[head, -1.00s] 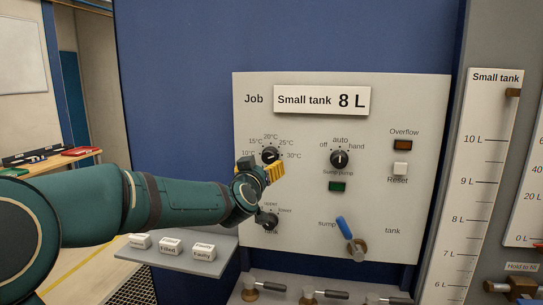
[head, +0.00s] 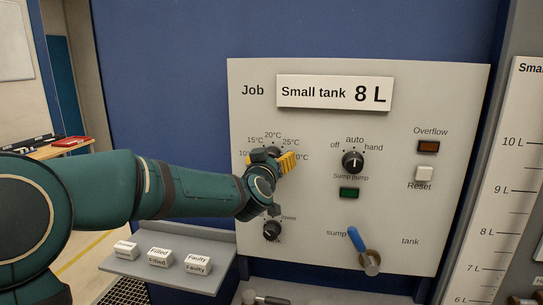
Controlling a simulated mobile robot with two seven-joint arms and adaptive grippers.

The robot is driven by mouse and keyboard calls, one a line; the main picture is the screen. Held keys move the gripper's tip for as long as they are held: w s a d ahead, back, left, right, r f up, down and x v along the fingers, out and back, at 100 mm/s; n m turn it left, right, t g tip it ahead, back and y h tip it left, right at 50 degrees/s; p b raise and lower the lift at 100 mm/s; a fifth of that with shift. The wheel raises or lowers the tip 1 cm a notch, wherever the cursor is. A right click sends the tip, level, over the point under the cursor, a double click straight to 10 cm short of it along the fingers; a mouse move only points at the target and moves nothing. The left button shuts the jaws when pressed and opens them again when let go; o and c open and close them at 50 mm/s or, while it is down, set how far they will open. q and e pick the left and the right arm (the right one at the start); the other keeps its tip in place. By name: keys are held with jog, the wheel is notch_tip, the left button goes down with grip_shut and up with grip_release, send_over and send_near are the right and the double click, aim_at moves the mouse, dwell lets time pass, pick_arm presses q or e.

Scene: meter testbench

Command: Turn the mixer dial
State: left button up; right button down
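The mixer dial (head: 272,151) is a black knob on the pale panel, with temperature marks from 10 to 30 °C around it. Only its upper edge shows; my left gripper (head: 276,162) covers the rest, so its pointer is hidden. The gripper has dark fingers and a yellow pad and is at the dial, in front of its lower part. I cannot tell whether the fingers touch it or how far apart they are. My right gripper is not in view.
The panel (head: 440,95) also has a sump pump knob (head: 353,162), a lower knob (head: 272,231) just below my gripper, a green button (head: 349,193), a white Reset button (head: 424,174) and a blue-handled lever (head: 358,243). A shelf (head: 222,270) with labelled blocks lies below my arm.

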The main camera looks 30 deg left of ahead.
pick_arm(q)
jog(key=shift+w, duration=0.25)
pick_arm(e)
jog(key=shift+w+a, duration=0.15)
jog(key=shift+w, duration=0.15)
pick_arm(q)
jog(key=shift+s+r, duration=0.1)
jog(key=c, duration=1.2)
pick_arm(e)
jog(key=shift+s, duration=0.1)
pick_arm(q)
jog(key=shift+n+b, duration=0.35)
jog(key=shift+n, duration=0.05)
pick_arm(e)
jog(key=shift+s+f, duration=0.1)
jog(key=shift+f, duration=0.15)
pick_arm(q)
jog(key=n+b, duration=0.3)
jog(key=n, duration=0.1)
jog(key=n+b, duration=0.2)
jog(key=n, duration=0.2)
jog(key=shift+n+b, duration=0.3)
jog(key=shift+b, duration=0.05)
jog(key=shift+d+r+n+b, duration=0.1)
jog(key=shift+n+b, duration=0.85)
jog(key=shift+n, duration=0.95)
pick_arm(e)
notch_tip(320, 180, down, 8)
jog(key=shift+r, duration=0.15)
